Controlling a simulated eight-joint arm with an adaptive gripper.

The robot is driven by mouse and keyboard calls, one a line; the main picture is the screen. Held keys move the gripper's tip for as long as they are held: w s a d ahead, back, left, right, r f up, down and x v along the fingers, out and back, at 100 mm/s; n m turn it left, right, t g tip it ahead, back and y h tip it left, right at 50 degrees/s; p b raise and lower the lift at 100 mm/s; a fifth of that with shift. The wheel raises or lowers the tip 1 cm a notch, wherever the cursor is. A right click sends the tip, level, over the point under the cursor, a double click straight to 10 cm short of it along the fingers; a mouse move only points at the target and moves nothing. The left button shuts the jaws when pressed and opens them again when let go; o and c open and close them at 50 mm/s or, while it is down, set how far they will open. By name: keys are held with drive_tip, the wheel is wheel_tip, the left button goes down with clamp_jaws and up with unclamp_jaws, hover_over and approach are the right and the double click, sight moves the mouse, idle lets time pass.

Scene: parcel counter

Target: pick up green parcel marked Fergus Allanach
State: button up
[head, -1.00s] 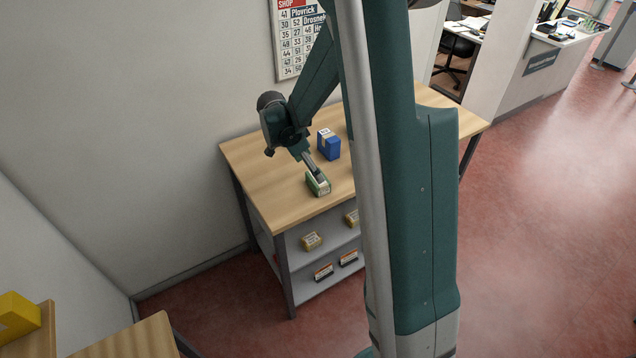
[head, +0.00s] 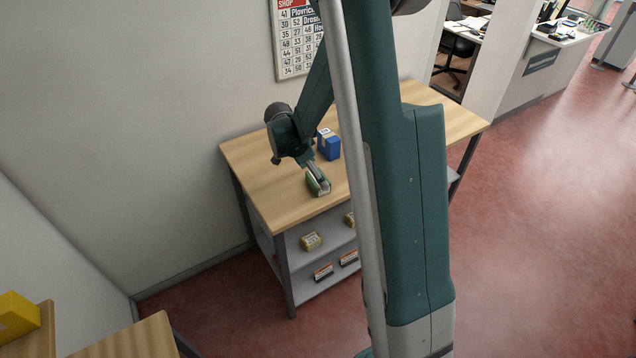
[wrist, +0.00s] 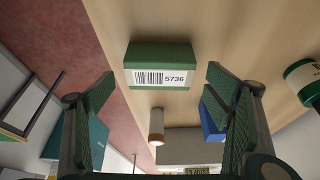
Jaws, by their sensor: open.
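A green parcel (head: 322,189) lies near the front edge of the wooden counter (head: 262,188). In the wrist view the green parcel (wrist: 165,52) shows a white label with a barcode and the number 5736. No name can be read on it. My gripper (head: 317,175) is over the parcel in the head view and hides part of it. In the wrist view my gripper (wrist: 160,84) is open, with one finger on each side and the parcel ahead between and beyond the tips. Nothing is held.
A blue parcel (head: 328,147) stands behind the green one on the counter; a blue object also shows by the right finger in the wrist view (wrist: 210,124). The counter's left part is clear.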

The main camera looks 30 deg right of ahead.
drive_tip(key=shift+x, duration=1.55)
drive_tip(key=c, duration=1.1)
drive_tip(key=shift+o, duration=0.2)
drive_tip(key=shift+r, duration=0.1)
drive_tip(key=shift+r, duration=4.9)
